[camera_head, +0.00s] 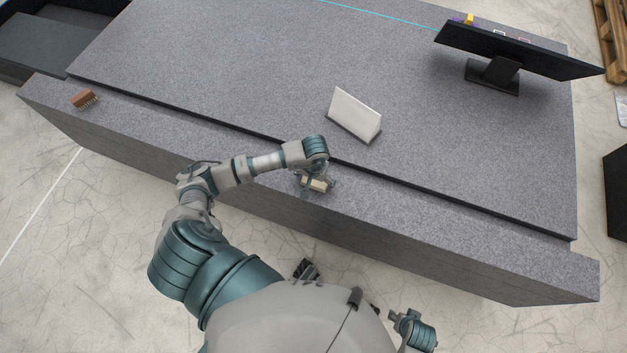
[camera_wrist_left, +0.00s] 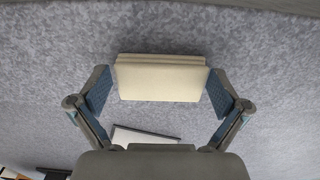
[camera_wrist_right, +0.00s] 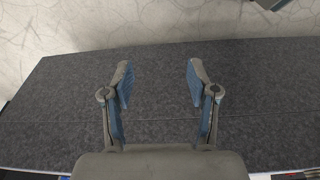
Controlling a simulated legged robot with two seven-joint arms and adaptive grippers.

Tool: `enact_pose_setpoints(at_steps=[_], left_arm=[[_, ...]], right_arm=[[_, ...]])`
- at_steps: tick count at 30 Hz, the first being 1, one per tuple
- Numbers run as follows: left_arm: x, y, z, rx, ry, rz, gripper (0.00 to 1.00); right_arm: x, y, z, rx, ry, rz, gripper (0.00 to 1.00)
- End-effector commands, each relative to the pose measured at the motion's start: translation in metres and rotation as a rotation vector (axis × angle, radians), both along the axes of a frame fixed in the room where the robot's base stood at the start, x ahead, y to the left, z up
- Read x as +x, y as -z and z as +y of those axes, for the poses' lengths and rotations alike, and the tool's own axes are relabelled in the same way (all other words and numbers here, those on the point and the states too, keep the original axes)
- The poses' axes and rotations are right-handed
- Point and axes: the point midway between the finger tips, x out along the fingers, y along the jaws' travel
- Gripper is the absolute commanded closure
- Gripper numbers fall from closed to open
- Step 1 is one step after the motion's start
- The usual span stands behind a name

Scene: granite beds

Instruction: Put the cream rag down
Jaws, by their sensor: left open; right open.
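The cream rag (camera_head: 315,184) is a small folded block lying on the front ledge of the granite bed. In the left wrist view the rag (camera_wrist_left: 161,80) lies between the two fingers, with a small gap to each. My left gripper (camera_head: 317,183) is open, just above the ledge around the rag; part of the rag is hidden by it in the head view. In the right wrist view my right gripper (camera_wrist_right: 159,85) is open and empty, with the granite surface beyond it.
A white wedge-shaped sign (camera_head: 354,115) stands on the granite bed (camera_head: 240,70) behind the left gripper. A brown brush (camera_head: 84,99) lies at the ledge's left end. A black monitor (camera_head: 515,50) stands at the back right. The ledge (camera_head: 450,240) is clear right of the rag.

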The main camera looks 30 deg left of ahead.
Motion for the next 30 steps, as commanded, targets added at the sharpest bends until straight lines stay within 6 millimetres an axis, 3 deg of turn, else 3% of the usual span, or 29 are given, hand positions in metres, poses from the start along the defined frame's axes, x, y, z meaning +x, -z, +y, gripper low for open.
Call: enact_pose_setpoints(at_steps=[9, 15, 21, 30], left_arm=[[0.002, -0.071, 0.004, -0.001, 0.001, -0.008, 0.00], [0.001, -0.106, 0.004, -0.004, 0.000, -0.005, 0.00], [0.001, -0.119, 0.003, -0.004, 0.000, -0.002, 0.00], [0.001, -0.120, 0.002, -0.002, 0.000, -0.001, 0.00]], right_arm=[[0.000, 0.024, -0.003, -0.009, -0.005, 0.009, 0.41], [-0.001, 0.034, -0.003, -0.010, -0.005, 0.011, 0.41], [-0.002, 0.038, -0.003, -0.010, -0.005, 0.013, 0.41], [-0.001, 0.039, -0.003, -0.010, -0.005, 0.013, 0.41]])
